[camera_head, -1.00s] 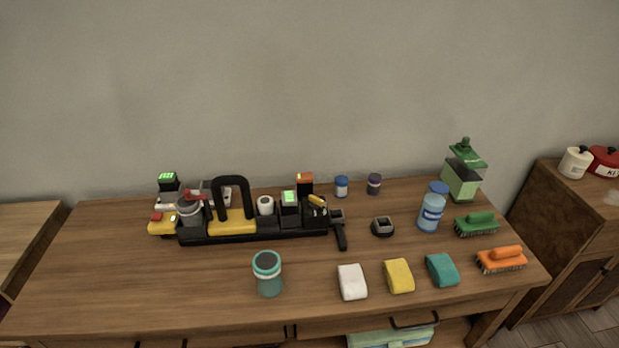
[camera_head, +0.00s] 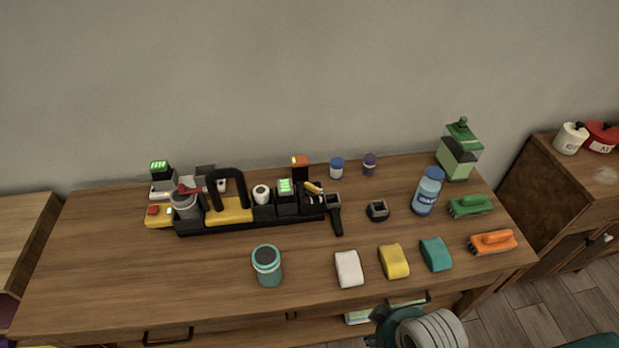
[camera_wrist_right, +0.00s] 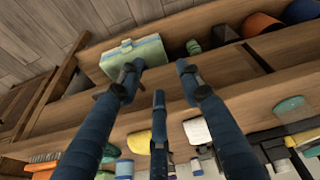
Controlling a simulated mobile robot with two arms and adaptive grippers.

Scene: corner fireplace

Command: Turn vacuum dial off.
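A black and yellow appliance with a tall black handle (camera_head: 228,208) stands at the left half of the wooden table; it looks like the vacuum. I cannot make out its dial. A grey canister (camera_head: 185,204) and small devices with green displays (camera_head: 286,190) stand on or beside it. My right gripper (camera_wrist_right: 158,80) shows in the right wrist view with its blue fingers spread and nothing between them, facing the table's front and the shelf below. In the head view only part of my right arm shows at the bottom edge, apart from the appliance. My left gripper is not in view.
A blue bottle (camera_head: 427,191), green dispenser (camera_head: 459,150) and brushes (camera_head: 492,242) stand at the right. A green box (camera_wrist_right: 135,57) lies on the lower shelf.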

